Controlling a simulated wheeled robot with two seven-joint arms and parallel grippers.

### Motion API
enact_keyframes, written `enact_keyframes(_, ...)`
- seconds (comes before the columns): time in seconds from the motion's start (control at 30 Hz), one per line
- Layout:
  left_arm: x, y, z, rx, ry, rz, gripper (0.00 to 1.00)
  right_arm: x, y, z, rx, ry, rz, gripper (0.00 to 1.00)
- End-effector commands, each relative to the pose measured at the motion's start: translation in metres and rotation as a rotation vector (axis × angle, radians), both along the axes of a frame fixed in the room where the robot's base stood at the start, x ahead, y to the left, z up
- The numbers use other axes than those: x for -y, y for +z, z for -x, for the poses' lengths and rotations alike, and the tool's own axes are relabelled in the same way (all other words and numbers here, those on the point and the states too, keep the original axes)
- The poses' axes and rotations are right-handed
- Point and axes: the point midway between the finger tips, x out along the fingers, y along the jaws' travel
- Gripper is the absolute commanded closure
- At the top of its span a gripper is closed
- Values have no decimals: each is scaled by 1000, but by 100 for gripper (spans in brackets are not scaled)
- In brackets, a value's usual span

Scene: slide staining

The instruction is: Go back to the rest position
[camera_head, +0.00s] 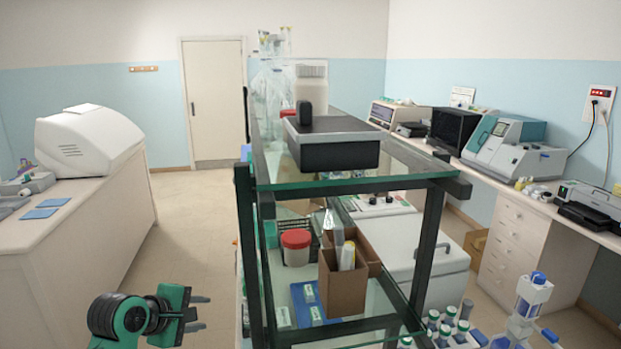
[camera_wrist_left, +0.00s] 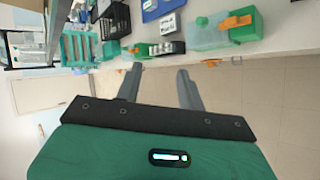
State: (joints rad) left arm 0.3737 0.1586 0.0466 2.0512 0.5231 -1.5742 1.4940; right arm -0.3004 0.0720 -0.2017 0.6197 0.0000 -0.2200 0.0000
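My left gripper (camera_head: 201,313) is at the bottom left of the head view, left of the glass-topped shelf (camera_head: 350,178). In the left wrist view my left gripper (camera_wrist_left: 158,80) has its two grey fingers spread apart. Nothing is between them, so it is open and empty. The floor and a white bench edge lie beyond the fingers. My right gripper is not seen in either view.
The dark-framed shelf holds a black-topped box (camera_head: 330,150), a brown carton (camera_head: 342,280) and a red-lidded jar (camera_head: 296,247). A white bench (camera_head: 75,215) stands left. A counter (camera_head: 540,208) with instruments runs right. Floor (camera_head: 190,225) between bench and shelf is clear.

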Motion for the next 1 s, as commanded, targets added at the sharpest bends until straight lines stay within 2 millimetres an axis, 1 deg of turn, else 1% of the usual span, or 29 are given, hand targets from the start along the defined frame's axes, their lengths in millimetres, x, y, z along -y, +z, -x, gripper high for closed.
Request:
enact_keyframes(0.03, 2, -25, 17, -10, -40, -72, 61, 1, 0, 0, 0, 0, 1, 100)
enact_keyframes(0.1, 4, -53, 38, -14, -105, -176, 61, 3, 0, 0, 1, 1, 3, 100)
enact_keyframes(0.17, 5, -75, 57, -19, -165, -264, 61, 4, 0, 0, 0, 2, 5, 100)
enact_keyframes(0.2, 6, -89, 70, -23, -206, -321, 61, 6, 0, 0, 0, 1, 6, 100)
enact_keyframes(0.27, 7, -108, 91, -29, -271, -404, 61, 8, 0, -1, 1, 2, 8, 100)
enact_keyframes(0.3, 7, -120, 105, -34, -317, -457, 61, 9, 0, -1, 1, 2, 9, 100)
enact_keyframes(0.37, 8, -137, 128, -41, -390, -535, 61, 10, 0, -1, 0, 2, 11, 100)
enact_keyframes(0.4, 9, -148, 143, -48, -440, -583, 61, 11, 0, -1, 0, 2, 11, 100)
enact_keyframes(0.47, 9, -162, 166, -55, -517, -656, 61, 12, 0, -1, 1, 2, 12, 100)
enact_keyframes(0.5, 10, -170, 182, -61, -570, -703, 61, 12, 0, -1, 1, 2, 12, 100)
enact_keyframes(0.57, 10, -181, 205, -69, -653, -769, 61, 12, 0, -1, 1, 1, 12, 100)
enact_keyframes(0.6, 10, -188, 220, -74, -707, -810, 61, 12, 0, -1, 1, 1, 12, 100)
enact_keyframes(0.7, 10, -199, 254, -83, -830, -894, 61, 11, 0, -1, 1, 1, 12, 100)
enact_keyframes(0.8, 10, -206, 280, -89, -933, -958, 61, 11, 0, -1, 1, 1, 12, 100)
enact_keyframes(1.0, 10, -213, 323, -98, -1104, -1044, 61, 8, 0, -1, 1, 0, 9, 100)
